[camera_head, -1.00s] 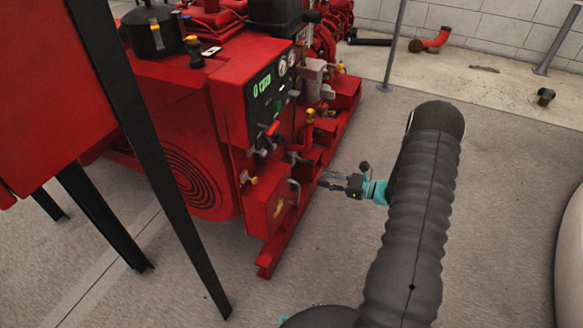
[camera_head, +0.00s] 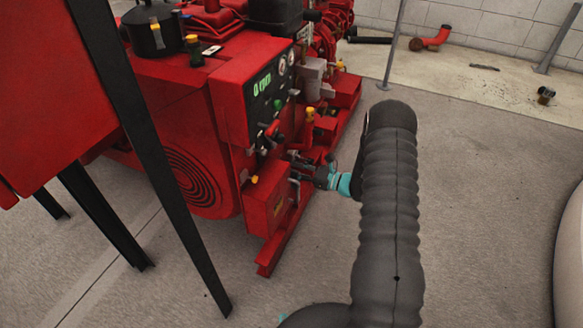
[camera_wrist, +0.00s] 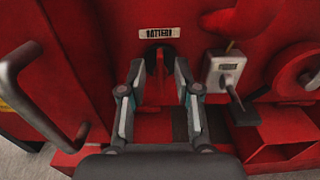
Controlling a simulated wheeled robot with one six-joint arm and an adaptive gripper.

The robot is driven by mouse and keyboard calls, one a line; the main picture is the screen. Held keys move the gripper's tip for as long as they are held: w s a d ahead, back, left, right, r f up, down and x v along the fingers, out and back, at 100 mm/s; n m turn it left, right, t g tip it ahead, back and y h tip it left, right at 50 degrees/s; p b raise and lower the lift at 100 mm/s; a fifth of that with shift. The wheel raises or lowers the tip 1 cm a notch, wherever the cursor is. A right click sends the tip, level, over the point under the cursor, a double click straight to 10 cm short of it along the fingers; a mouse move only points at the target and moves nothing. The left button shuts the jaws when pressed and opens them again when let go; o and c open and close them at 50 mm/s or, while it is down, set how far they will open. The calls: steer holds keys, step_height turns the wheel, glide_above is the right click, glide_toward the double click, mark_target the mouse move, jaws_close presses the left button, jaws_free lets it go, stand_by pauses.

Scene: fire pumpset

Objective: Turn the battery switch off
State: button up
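In the wrist view a white label reading "BATTERY" (camera_wrist: 159,32) is on the red panel. Just below it is the dark battery switch (camera_wrist: 158,55), partly hidden between and behind my fingertips. My gripper (camera_wrist: 159,68) is open, with one finger to the left and one to the right of the switch. I cannot tell if either finger touches it, or which position the switch is in.
A grey box with a black lever (camera_wrist: 222,75) is right of my gripper in the wrist view. A metal handle (camera_wrist: 35,95) is at left. The control panel (camera_head: 268,95) is above in the head view. A black-legged red stand (camera_head: 150,160) is at left.

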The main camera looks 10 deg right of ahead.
steer(key=shift+x, duration=1)
jaws_close()
steer(key=shift+m, duration=0.3)
steer(key=shift+w+d+f+m+p, duration=0.2)
steer(key=shift+f+m+p, duration=0.1)
steer(key=shift+m, duration=2.55)
steer(key=shift+w+d+f+m+p, duration=0.15)
steer(key=shift+w+m+p, duration=0.1)
steer(key=shift+m, duration=2.65)
steer(key=shift+w+d+f+m+p, duration=0.2)
steer(key=shift+f+m+p, duration=0.1)
steer(key=shift+m, duration=2.55)
